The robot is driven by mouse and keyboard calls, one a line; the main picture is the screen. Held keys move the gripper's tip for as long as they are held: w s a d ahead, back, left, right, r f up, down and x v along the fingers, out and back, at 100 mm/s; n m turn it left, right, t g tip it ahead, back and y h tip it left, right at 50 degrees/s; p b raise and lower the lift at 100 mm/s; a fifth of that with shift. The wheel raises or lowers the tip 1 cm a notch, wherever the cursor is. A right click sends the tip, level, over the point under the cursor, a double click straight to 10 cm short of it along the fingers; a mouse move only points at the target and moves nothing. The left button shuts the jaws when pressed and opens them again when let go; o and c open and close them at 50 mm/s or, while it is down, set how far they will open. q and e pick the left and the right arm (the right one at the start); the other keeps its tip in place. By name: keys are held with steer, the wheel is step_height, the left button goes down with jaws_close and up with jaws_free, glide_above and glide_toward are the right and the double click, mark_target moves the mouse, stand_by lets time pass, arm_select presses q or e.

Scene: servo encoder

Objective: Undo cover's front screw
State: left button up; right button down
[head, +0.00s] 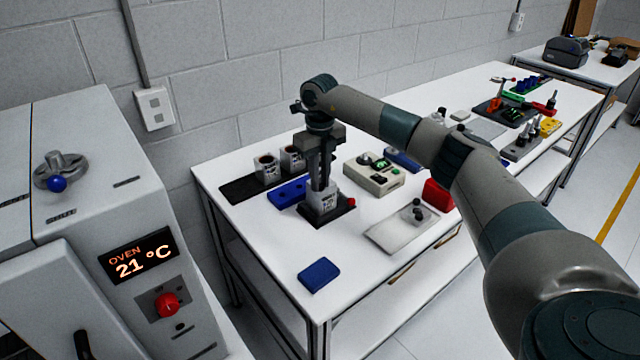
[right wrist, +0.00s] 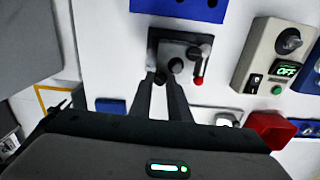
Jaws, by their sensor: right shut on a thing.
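A grey servo unit (head: 321,205) with printed labels on its side stands upright in a dark fixture base (head: 340,214) on the white bench. The base also shows in the right wrist view (right wrist: 160,41), with a lever ending in a red ball (right wrist: 198,81). Dark round screw heads show on top of the unit, one of them (right wrist: 176,66) just beyond my fingertips. My right gripper (head: 322,186) points down onto the unit's cover. Its fingers (right wrist: 162,76) are shut on the small front screw, which they mostly hide. My left gripper is out of view.
A blue tray (head: 287,193) and a dark tray with two servo units (head: 267,167) lie behind. A tester box (head: 373,178), a red bin (head: 438,196) and a pale plate (head: 390,238) stand to the right. A blue pad (head: 319,275) lies in front. An oven (head: 105,215) stands left.

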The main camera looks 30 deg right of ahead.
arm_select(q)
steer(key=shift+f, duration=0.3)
arm_select(e)
steer(key=shift+n, duration=0.3)
steer(key=c, duration=1.6)
jaws_free()
steer(key=shift+c, duration=0.2)
